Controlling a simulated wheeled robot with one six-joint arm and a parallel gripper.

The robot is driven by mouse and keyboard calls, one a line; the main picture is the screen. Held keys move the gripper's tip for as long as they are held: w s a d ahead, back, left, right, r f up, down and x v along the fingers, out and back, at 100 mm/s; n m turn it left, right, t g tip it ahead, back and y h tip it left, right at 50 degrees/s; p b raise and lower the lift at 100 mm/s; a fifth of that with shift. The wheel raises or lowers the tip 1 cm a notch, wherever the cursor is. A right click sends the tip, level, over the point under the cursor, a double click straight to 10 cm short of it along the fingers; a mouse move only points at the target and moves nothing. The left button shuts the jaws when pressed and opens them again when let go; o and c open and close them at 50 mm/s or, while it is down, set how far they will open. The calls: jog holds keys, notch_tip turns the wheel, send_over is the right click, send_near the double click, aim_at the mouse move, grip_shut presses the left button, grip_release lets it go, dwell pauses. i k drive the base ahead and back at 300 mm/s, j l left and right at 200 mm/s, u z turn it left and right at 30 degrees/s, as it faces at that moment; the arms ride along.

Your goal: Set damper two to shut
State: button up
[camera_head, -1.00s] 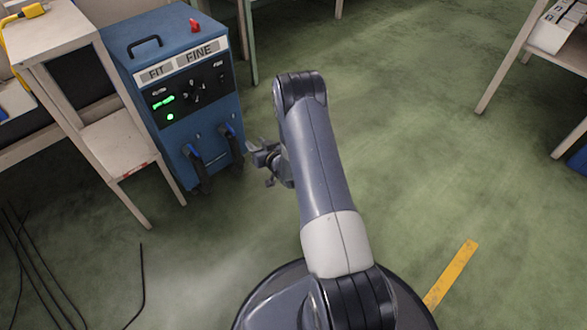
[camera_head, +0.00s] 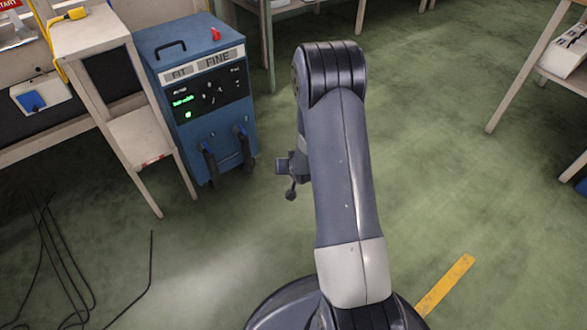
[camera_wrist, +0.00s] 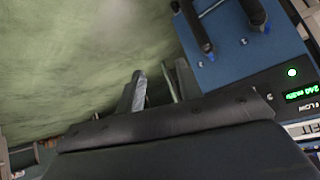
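No part marked as damper two can be read in these frames. A blue cabinet (camera_head: 174,46) stands on the floor left of my arm, with a black panel showing green lit digits and a green lamp. Two black lever-like parts with blue upper ends hang on its lower front, a left one (camera_head: 210,164) and a right one (camera_head: 244,150). Both also show in the wrist view, at its top (camera_wrist: 197,30) (camera_wrist: 253,12). My gripper (camera_head: 286,176) is right of the cabinet, apart from it, partly hidden by my arm. Its fingers (camera_wrist: 155,90) look spread, with nothing between them.
A pale wooden stand (camera_head: 138,133) is close against the cabinet's left side. Black cables (camera_head: 62,265) lie on the floor at the lower left. A table (camera_head: 545,60) is at the right. The green floor between is clear, with a yellow stripe (camera_head: 446,285).

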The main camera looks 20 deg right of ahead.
aim_at(240, 127)
jog(key=i+l, duration=0.4)
jog(key=i, duration=0.15)
jog(key=i+l, duration=0.45)
jog(key=i, duration=0.1)
